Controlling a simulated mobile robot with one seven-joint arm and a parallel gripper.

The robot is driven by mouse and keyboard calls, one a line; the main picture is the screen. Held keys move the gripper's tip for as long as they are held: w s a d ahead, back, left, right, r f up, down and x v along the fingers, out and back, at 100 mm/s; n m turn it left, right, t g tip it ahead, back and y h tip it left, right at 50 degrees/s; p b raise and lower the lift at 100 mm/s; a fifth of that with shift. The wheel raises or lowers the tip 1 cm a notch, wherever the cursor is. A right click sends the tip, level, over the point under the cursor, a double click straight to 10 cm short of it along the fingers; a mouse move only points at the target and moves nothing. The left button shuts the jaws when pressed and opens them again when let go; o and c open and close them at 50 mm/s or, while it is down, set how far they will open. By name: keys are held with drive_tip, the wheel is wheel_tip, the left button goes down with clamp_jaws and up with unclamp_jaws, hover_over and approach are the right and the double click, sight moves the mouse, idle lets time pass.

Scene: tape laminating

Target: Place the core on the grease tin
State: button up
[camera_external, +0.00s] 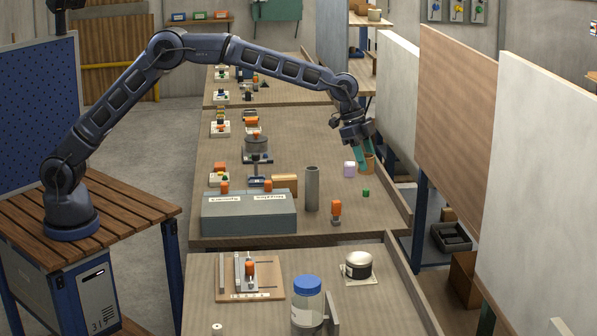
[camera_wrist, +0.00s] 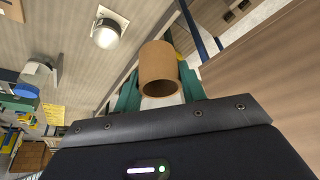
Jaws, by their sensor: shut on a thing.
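The core is a short brown cardboard tube (camera_wrist: 158,62), hollow and open at its ends. My gripper (camera_external: 363,155) is shut on it, with green fingers on either side of the tube. In the external view the core (camera_external: 368,165) is small and partly covered by the fingers, at the right side of the middle table. The grease tin (camera_external: 358,264) appears to be the round tin with a dark side and pale top on a white square base on the near table. It also shows in the wrist view (camera_wrist: 106,34), well apart from the core.
A blue-lidded jar (camera_external: 307,302) and a wooden board with a fixture (camera_external: 235,288) share the near table. Tall panels (camera_external: 455,105) line the right side.

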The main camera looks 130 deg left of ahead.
wheel_tip(320, 180, up, 2)
hover_over(365, 259)
drive_tip(key=s, duration=0.2)
drive_tip(key=shift+m, duration=0.4)
wheel_tip(365, 259, down, 20)
drive_tip(key=shift+w+r, duration=0.1)
drive_tip(key=shift+r, duration=0.1)
drive_tip(key=shift+f, duration=0.1)
drive_tip(key=o, duration=0.9)
drive_tip(key=shift+o, duration=0.2)
drive_tip(key=v, duration=1.2)
drive_tip(key=shift+a, duration=0.2)
